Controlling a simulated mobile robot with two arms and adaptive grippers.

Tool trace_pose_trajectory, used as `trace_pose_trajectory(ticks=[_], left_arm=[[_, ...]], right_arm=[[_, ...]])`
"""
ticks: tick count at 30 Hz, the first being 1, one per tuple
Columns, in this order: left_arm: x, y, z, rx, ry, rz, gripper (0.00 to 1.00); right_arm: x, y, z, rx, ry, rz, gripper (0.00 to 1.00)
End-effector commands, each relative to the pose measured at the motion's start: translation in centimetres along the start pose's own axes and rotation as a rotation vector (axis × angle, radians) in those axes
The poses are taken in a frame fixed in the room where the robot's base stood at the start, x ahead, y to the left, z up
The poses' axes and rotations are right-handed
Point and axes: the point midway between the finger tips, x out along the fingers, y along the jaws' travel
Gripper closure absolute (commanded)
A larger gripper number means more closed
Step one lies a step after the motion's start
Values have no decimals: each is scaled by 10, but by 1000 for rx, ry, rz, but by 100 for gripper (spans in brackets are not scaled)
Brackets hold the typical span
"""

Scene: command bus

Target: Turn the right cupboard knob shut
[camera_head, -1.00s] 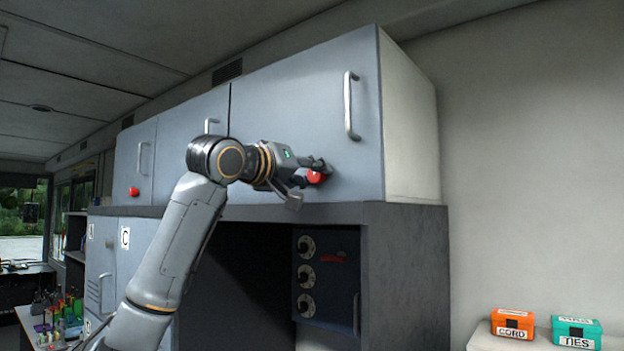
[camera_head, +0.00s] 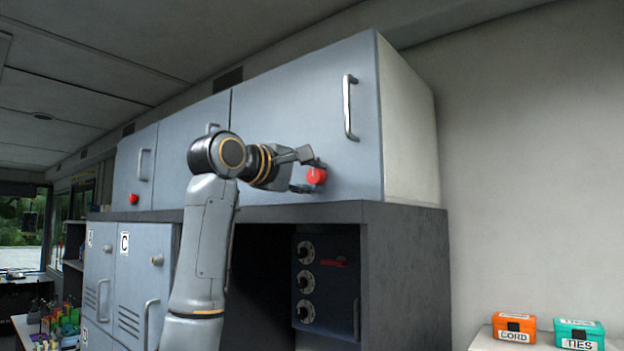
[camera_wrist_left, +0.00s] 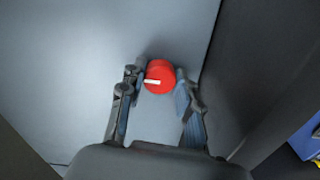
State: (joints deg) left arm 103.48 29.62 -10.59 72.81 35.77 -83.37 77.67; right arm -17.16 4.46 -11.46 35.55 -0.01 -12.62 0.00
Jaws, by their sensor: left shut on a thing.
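The red right cupboard knob (camera_head: 316,176) sits low on the large grey door (camera_head: 290,105) of the upper cupboard. My left gripper (camera_head: 309,172) is at the knob, with one finger above it and one below in the head view. In the left wrist view the knob (camera_wrist_left: 159,77) lies between the two fingertips of the left gripper (camera_wrist_left: 161,85), and the jaws are shut on it. A white mark on its face runs roughly crosswise between the fingers. The door looks flush with the cabinet front. My right gripper is not in view.
A vertical handle (camera_head: 348,107) stands out from the door above the knob. Another red knob (camera_head: 134,198) is on the far left door. Below is a dark recess with a dial panel (camera_head: 325,285). Orange (camera_head: 513,327) and teal (camera_head: 578,334) boxes stand at lower right.

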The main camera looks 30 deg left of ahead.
Motion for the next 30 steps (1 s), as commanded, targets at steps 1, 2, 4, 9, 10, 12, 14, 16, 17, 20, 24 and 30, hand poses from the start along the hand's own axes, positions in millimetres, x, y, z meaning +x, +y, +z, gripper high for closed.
trace_pose_trajectory(ticks=[1, 2, 4, 9, 10, 12, 14, 16, 17, 20, 24, 30], left_arm=[[0, -1, 0, -18, 0, -1, 99], [0, -1, 0, -27, 0, -1, 99], [0, -1, 0, -45, 1, -1, 99], [0, -1, 0, -68, 1, -2, 99], [0, -1, 0, -70, 1, -2, 99], [0, -1, 0, -73, 1, -2, 99], [0, 0, 0, -74, 1, -2, 99], [0, 0, 0, -74, 1, -2, 99], [0, 0, 0, -73, 1, -2, 99], [0, 0, 0, -73, 1, -2, 99], [0, 0, 0, -73, 1, -2, 47], [0, 0, 0, -72, 0, -1, 44]], right_arm=[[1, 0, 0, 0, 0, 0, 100], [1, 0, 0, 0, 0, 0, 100], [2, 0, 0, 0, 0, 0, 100], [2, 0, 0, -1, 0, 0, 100], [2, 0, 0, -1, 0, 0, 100], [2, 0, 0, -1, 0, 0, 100], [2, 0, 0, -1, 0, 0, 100], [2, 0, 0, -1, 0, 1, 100], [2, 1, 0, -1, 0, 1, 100], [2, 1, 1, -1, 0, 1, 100], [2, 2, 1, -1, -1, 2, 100], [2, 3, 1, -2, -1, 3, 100]])
